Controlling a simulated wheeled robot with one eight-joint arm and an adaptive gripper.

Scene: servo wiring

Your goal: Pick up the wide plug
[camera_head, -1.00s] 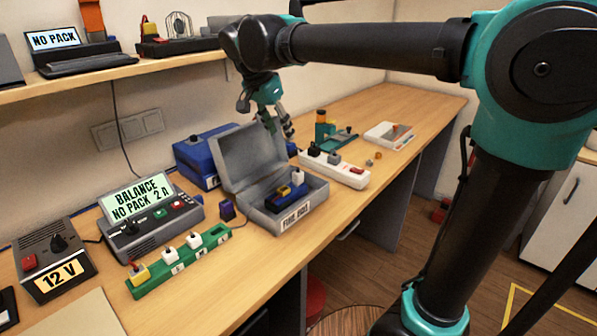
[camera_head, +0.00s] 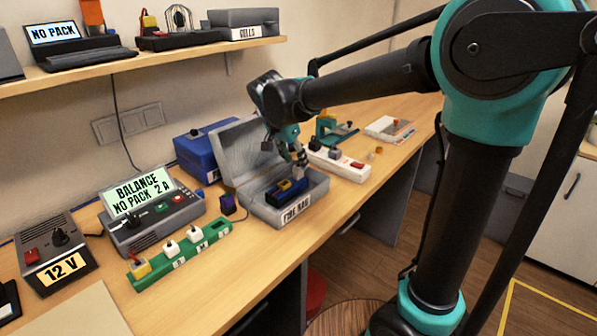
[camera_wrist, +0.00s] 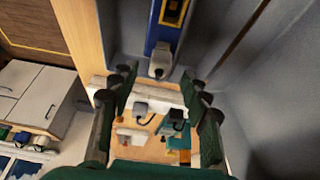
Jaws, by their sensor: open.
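A pale, blocky plug (camera_head: 299,172) stands at the right end of a blue pack (camera_head: 286,191) with a yellow label, inside the open grey box (camera_head: 262,212). In the wrist view the plug (camera_wrist: 160,62) shows just beyond and between the fingertips, at the end of the blue pack (camera_wrist: 165,30). I take it as the wide plug, but its width is hard to judge. My gripper (camera_head: 299,157) points down over the box, right above the plug. In the wrist view my gripper (camera_wrist: 158,85) is open, with nothing held between its fingers.
The box's raised lid (camera_head: 240,150) stands close behind my gripper. A white power strip (camera_head: 345,168) with plugs lies to the right. A green strip (camera_head: 185,255) with several plugs and a charger (camera_head: 150,225) lie to the left. The front bench edge is clear.

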